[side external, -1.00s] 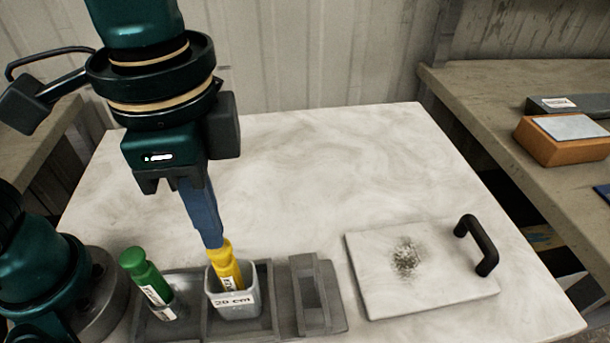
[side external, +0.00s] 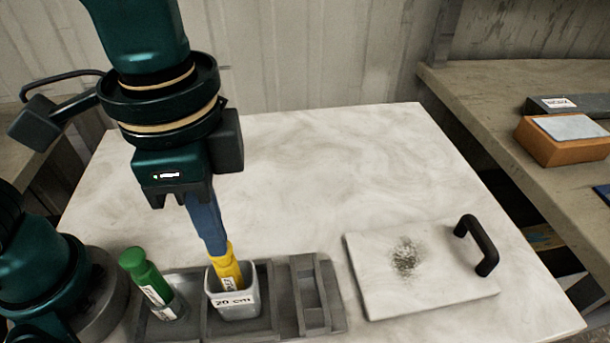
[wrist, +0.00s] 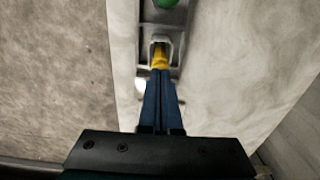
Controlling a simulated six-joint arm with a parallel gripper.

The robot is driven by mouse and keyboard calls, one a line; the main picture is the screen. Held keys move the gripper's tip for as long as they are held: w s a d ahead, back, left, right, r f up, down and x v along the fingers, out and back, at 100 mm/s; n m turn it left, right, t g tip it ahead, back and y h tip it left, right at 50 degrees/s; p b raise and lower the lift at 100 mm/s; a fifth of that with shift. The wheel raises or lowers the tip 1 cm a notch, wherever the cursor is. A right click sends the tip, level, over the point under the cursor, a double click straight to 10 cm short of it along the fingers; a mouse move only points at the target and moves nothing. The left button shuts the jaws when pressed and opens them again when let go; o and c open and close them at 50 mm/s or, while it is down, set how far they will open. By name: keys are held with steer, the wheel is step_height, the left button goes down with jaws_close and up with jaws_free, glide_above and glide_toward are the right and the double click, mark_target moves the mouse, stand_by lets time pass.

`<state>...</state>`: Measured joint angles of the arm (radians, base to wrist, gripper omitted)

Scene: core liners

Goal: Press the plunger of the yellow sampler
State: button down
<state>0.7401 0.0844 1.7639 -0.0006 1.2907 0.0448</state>
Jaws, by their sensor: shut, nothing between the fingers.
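The yellow sampler (side external: 229,270) stands slightly tilted in a pale grey cup (side external: 237,306) labelled "20 cm". The cup sits in the dark grey rack. My gripper (side external: 219,251) is shut, its blue fingers pointing down at the sampler's top end. The fingertips appear to touch that top, and they partly hide it. The plunger cannot be made out apart from the yellow body. In the wrist view the yellow sampler (wrist: 160,60) shows just beyond the closed fingertips (wrist: 160,72), inside the cup.
The rack's right part (side external: 312,292) holds an empty frame. A white slab (side external: 400,290) with a black handle (side external: 478,245) lies to the right. The table behind is clear.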

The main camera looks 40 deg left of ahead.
steer(key=shift+f, duration=0.7)
stand_by(0.4)
steer(key=shift+r, duration=3.6)
steer(key=shift+w+a+r, duration=0.1)
steer(key=shift+w+a, duration=0.15)
steer(key=a+f+n+t, duration=0.2)
steer(key=a+f+n, duration=0.1)
steer(key=a, duration=0.4)
steer(key=a+f+n+t, duration=0.2)
steer(key=a+n+t, duration=0.1)
steer(key=a+n, duration=0.3)
steer(key=shift+w+a+f+t, duration=0.3)
steer(key=shift+w+a+f, duration=0.1)
steer(key=shift+a, duration=0.3)
